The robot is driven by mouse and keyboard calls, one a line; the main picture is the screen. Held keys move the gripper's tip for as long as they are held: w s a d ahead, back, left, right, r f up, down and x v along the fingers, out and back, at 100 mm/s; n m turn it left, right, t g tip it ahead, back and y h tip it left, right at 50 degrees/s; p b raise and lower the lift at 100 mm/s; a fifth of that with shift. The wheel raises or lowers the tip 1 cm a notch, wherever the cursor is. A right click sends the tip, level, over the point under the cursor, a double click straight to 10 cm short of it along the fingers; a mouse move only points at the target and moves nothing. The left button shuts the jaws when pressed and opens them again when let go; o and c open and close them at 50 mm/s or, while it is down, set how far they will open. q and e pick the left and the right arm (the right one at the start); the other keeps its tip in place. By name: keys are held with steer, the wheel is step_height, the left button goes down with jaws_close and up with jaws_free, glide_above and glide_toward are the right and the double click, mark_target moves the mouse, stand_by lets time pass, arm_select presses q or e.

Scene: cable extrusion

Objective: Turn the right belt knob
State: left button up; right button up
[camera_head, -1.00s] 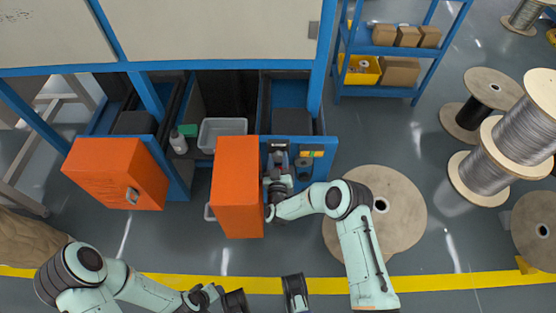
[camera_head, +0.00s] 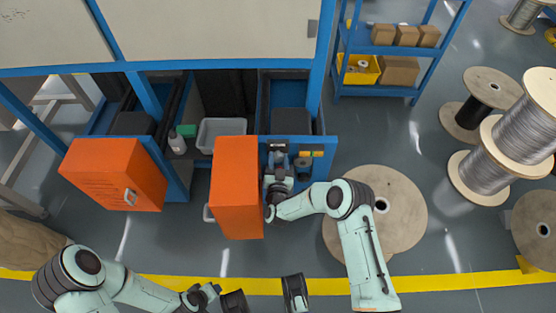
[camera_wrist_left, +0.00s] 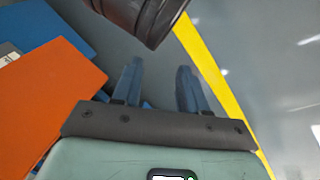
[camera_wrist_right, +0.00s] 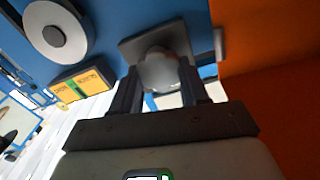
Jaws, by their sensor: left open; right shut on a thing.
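A grey rounded knob on a square base (camera_wrist_right: 160,68) sits on the blue panel in the right wrist view. My right gripper (camera_wrist_right: 154,85) has its two fingers on either side of the knob and is shut on it. In the head view my right gripper (camera_head: 277,178) is at the blue panel (camera_head: 325,150), beside the open orange door, and hides the gripped knob. My left gripper (camera_wrist_left: 160,80) is open and empty above the floor, away from the panel.
The orange door (camera_head: 236,190) stands close to the left of my right gripper. A second orange door (camera_head: 115,175) is farther left. A wooden disc (camera_head: 400,215) lies on the floor.

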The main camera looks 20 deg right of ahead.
steer(key=o, duration=1.1)
steer(key=shift+c, duration=0.2)
arm_select(q)
steer(key=s+d+r+g+p, duration=0.1)
steer(key=s+d+r+p, duration=0.1)
steer(key=s+r+p, duration=0.1)
steer(key=shift+s+d+r+h, duration=0.2)
steer(key=shift+s+h, duration=0.2)
steer(key=shift+s, duration=0.4)
arm_select(e)
steer(key=v, duration=1.3)
steer(key=shift+s, duration=0.25)
